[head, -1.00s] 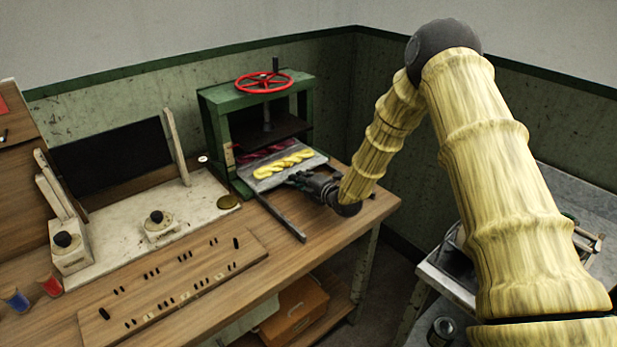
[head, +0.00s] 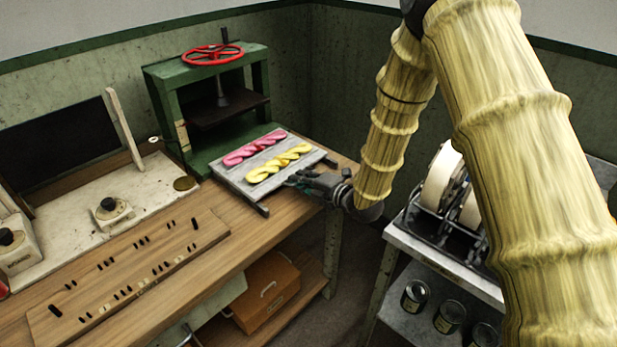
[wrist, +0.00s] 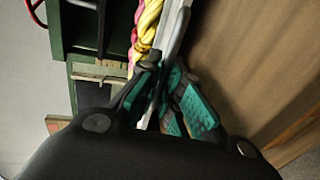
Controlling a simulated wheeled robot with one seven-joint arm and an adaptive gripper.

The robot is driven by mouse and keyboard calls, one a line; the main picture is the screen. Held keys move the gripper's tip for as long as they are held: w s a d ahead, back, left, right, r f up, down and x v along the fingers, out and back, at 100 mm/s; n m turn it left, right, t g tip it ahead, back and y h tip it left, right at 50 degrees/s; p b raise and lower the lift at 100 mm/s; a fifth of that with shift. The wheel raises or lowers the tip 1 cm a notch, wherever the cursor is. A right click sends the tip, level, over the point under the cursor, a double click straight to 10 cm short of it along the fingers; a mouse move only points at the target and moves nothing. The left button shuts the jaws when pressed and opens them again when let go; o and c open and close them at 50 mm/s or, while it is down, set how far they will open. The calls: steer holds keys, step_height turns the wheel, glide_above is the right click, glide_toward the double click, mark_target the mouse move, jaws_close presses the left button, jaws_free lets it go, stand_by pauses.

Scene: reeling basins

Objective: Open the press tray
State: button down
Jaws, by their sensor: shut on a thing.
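The press tray (head: 310,157) is a grey slatted board. It sits drawn out in front of the green press (head: 163,105), with its side rails sticking forward over the bench. A pink skein (head: 253,147) and a yellow skein (head: 278,163) lie on it. My gripper (head: 297,180) is at the tray's front edge, low and level with it. In the wrist view its teal-padded fingers (wrist: 163,92) are closed around the grey handle bar (wrist: 180,35) beside the yellow skein (wrist: 148,25). The fingers partly hide the handle.
The red wheel (head: 212,54) tops the press. A pegged wooden board (head: 130,285) and a pale slab with dark knobs lie on the bench to the left. A metal stand (head: 440,250) with reels and tins is at the right. The bench front edge is close below the gripper.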

steer(key=shift+s+d, duration=0.1)
steer(key=shift+s, duration=0.05)
steer(key=c, duration=1.6)
jaws_free()
steer(key=shift+o, duration=0.2)
steer(key=shift+d, duration=0.1)
steer(key=v, duration=1.2)
